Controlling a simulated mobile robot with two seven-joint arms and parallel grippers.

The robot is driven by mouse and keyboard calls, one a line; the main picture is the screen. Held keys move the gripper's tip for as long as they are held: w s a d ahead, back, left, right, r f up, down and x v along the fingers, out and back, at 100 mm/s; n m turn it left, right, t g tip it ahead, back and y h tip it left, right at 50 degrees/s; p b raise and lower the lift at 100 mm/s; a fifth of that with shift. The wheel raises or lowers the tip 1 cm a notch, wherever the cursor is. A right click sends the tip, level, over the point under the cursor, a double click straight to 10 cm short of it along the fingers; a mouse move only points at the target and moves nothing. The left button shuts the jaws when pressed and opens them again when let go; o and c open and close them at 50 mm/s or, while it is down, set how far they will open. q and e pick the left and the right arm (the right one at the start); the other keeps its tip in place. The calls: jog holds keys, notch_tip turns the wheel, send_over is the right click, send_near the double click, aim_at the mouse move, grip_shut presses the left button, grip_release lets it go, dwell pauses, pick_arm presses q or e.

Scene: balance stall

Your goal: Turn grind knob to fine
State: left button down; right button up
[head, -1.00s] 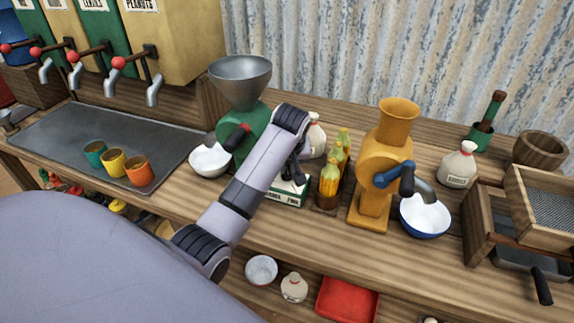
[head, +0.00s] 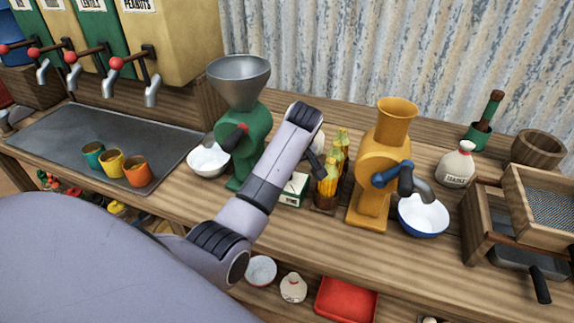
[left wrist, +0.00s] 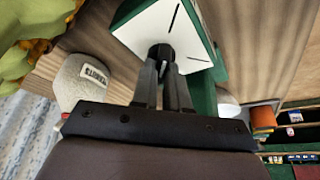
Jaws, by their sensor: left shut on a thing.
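The small green box with a white face (head: 295,186) stands on the counter between the green grinder (head: 252,140) and the corn holder. In the left wrist view its white plate (left wrist: 196,35) carries a black line mark. A dark knob (left wrist: 160,50) rises from the plate. My left gripper (left wrist: 163,66) is shut on this knob, its two fingers close together around it. In the head view my forearm crosses in front of the green grinder and hides part of it; the knob itself is not visible there. My right gripper is in neither view.
A white bowl (head: 207,161) sits left of the green grinder.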

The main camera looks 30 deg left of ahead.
pick_arm(q)
jog(key=c, duration=1.1)
grip_release()
jog(key=shift+c, duration=0.2)
jog(key=v, duration=0.7)
